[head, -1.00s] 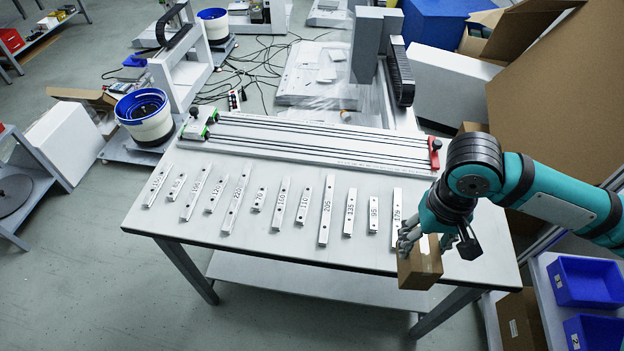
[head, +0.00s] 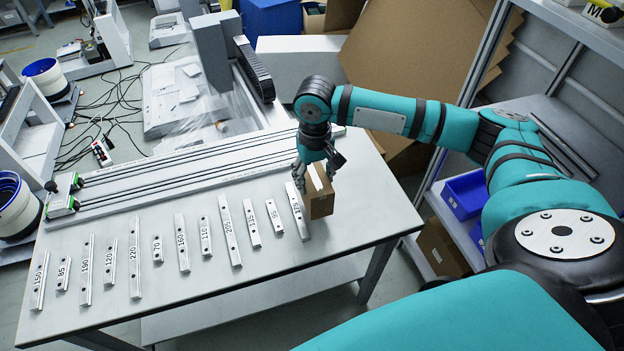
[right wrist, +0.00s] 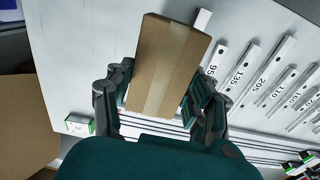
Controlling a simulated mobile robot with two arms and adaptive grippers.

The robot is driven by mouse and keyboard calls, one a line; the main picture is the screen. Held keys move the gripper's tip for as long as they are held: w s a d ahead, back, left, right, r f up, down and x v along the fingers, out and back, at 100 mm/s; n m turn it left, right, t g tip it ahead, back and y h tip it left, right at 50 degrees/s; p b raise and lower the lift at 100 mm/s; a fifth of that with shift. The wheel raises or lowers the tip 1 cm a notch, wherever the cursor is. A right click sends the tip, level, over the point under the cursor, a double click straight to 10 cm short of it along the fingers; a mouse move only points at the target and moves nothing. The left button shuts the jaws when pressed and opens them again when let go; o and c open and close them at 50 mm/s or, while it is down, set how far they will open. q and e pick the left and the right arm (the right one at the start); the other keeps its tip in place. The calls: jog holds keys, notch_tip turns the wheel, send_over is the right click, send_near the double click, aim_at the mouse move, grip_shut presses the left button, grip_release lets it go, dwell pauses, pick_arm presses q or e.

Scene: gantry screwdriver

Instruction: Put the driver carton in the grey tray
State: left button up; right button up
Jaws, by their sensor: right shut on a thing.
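The driver carton, a small brown box (head: 321,200) with a pale tape strip, is over the right end of the white table, beside the last numbered bar. My right gripper (head: 318,172) is above it, shut on it. In the right wrist view the carton (right wrist: 172,55) sits between the two fingers (right wrist: 160,98) and hides part of a bar. I cannot tell whether its underside touches the table. I cannot make out the grey tray in these views. My left gripper is not in view.
Several numbered metal bars (head: 229,230) lie in a row on the table (head: 200,290). A long rail unit (head: 190,170) runs along its back. Blue bins (head: 465,195) and an open carton (head: 440,247) are on a shelf rack at right. A large cardboard sheet (head: 420,60) stands behind my arm.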

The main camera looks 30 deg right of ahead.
jog(key=shift+w+d+f, duration=0.1)
jog(key=shift+w+d, duration=0.15)
jog(key=shift+w, duration=0.65)
jog(key=shift+f, duration=0.25)
notch_tip(320, 180, down, 3)
jog(key=shift+r, duration=0.1)
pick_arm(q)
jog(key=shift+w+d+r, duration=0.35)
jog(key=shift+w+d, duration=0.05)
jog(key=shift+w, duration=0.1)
pick_arm(e)
jog(key=shift+s+f, duration=0.1)
jog(key=shift+f, duration=0.1)
jog(key=o, duration=1.6)
jog(key=shift+c, duration=0.2)
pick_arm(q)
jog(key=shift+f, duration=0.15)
